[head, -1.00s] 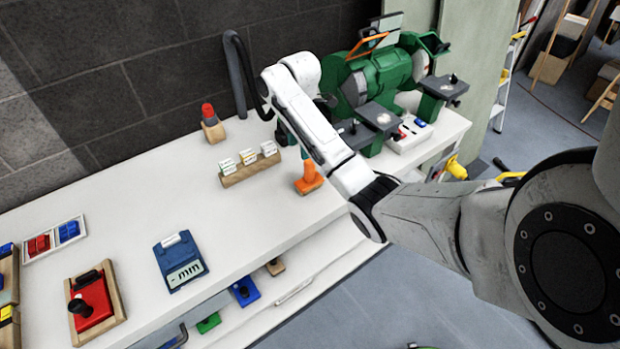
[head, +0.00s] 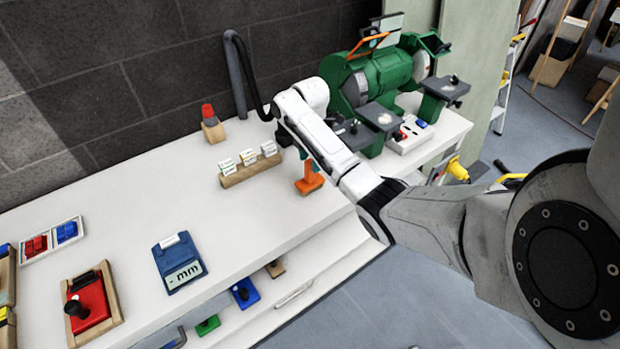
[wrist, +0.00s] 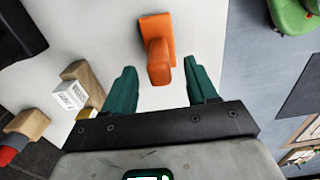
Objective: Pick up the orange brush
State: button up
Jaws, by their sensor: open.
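The orange brush (head: 309,182) stands on the white bench top near its front edge, with its wider part down on the bench. In the wrist view the brush (wrist: 157,50) lies between and just beyond the two teal fingers. My gripper (wrist: 161,68) is open, with one finger to each side of the brush and white bench showing in the gaps. In the head view my gripper is mostly hidden behind my white arm, with a bit of teal finger by the brush's top.
A wooden block with white cards (head: 250,168) stands just left of the brush. A red-topped wooden piece (head: 212,125) is behind it. A green bench grinder (head: 385,80) stands to the right. A blue measuring device (head: 180,262) lies to the left, with clear bench between.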

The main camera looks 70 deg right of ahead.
jog(key=shift+f, duration=0.9)
grip_shut()
